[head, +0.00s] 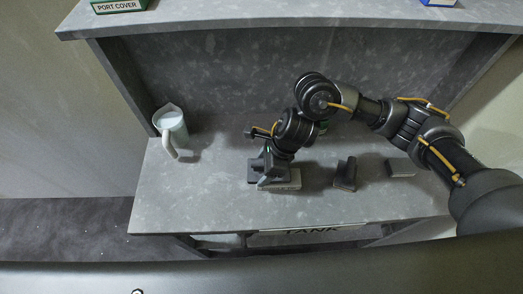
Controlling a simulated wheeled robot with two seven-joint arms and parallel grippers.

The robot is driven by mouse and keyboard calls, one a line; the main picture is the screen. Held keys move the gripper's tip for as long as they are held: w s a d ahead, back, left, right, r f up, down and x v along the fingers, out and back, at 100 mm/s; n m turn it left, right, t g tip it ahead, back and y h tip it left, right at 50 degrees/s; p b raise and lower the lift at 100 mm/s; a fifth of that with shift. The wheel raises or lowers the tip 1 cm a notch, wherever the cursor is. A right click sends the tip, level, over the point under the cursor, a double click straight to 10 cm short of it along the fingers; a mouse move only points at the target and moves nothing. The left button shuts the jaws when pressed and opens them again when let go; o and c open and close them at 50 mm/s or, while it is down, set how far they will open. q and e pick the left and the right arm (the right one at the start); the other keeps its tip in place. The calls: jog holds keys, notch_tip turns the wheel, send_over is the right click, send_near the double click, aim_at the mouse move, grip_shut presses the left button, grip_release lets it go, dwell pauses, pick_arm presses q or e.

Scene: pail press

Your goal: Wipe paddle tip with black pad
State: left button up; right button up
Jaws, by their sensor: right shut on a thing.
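My right gripper (268,180) reaches down to the counter near its middle, shut on a dark thing that its fingers mostly hide. A dark wedge-shaped piece (345,174) stands to the right, apart from the gripper. I cannot tell which dark piece is the black pad, and no paddle tip shows clearly. My left gripper is not in view.
A jug (171,129) with pale contents stands at the counter's left. A grey block (400,167) lies at the right, near my arm. The grey counter (210,200) is bare at front left. A TANK sign (312,230) is below its edge; a PORT COVER box (120,6) sits on the upper shelf.

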notch_tip(320, 180, up, 4)
jog(key=shift+f+p, duration=0.25)
jog(key=shift+p, duration=0.5)
jog(key=shift+r+p, duration=1.15)
jog(key=shift+r, duration=0.65)
